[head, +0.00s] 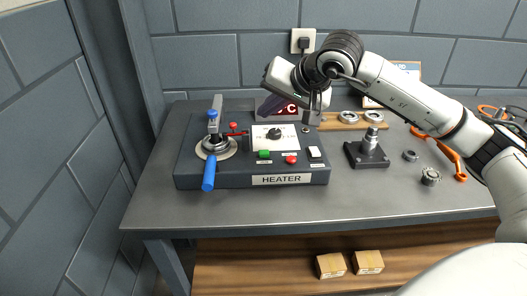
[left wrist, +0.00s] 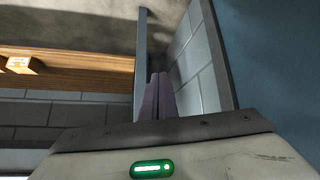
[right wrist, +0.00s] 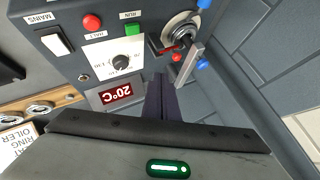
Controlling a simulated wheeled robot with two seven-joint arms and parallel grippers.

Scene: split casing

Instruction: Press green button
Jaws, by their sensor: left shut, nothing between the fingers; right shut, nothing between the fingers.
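The green button (head: 264,154) is on the top face of the grey heater box (head: 250,180), left of the red button (head: 291,160). In the right wrist view the green button (right wrist: 130,30) shows under the label RUN. My right gripper (head: 265,110) is shut and empty, above the back of the heater by the temperature display. In the right wrist view its fingers (right wrist: 160,85) are together, apart from the button. My left gripper (left wrist: 153,85) is shut and empty in the left wrist view, away from the heater. It does not show in the head view.
A clamp with a blue handle (head: 208,172) stands on the heater's left. A black dial (head: 274,134) and a white mains switch (head: 314,153) flank the buttons. A post on a black base (head: 367,152) stands right of the heater. The table front (head: 400,205) is clear.

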